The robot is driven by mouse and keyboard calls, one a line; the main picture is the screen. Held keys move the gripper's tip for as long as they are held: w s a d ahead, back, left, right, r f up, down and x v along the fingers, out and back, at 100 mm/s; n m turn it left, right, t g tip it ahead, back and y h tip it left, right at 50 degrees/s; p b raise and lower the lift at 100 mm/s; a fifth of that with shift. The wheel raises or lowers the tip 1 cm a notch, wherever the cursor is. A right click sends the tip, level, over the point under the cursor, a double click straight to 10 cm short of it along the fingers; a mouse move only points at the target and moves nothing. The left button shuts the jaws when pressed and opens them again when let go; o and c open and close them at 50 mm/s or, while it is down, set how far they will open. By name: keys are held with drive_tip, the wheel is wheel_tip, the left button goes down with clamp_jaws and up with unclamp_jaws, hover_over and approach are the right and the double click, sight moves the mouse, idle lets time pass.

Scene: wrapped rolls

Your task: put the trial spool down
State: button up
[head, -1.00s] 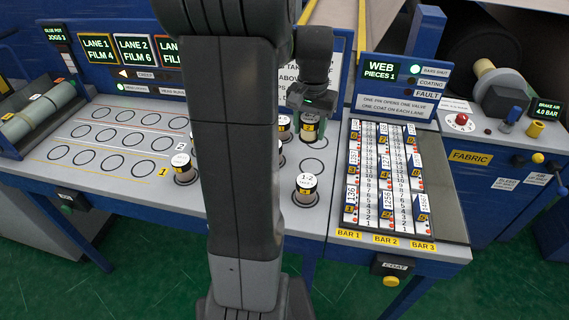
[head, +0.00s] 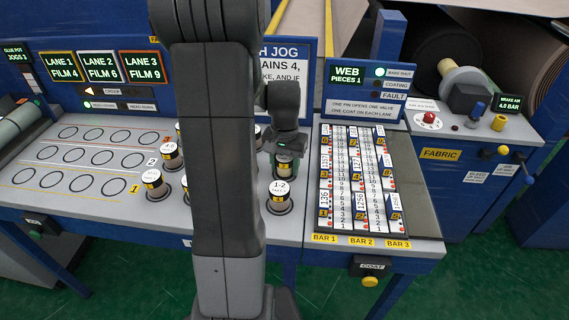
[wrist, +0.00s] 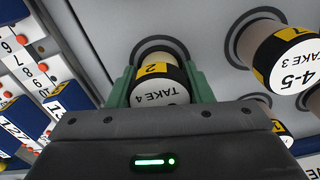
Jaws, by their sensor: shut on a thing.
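The spool in my grip is a white roll with a black band and a yellow tag marked 2; its end reads TAKE 4 in the wrist view (wrist: 160,93). In the head view it shows (head: 284,166) below my gripper (head: 284,157). My gripper's green fingers (wrist: 160,88) are shut on its two sides. The spool is upright at a dark ring on the grey bench (wrist: 160,47). I cannot tell whether its base touches the bench. I take it for the trial spool; no label says so.
A spool marked 1-2 (head: 280,192) stands just in front of the held one. A spool marked 4-5 (wrist: 285,55) stands beside it. More spools (head: 153,182) stand left, partly behind my arm. Empty rings (head: 84,184) lie farther left. The pin board (head: 355,229) is close on the right.

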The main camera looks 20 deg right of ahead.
drive_tip(key=shift+f, duration=0.15)
drive_tip(key=o, duration=1)
drive_tip(key=shift+o, duration=0.2)
wheel_tip(320, 180, up, 12)
drive_tip(key=shift+r, duration=0.25)
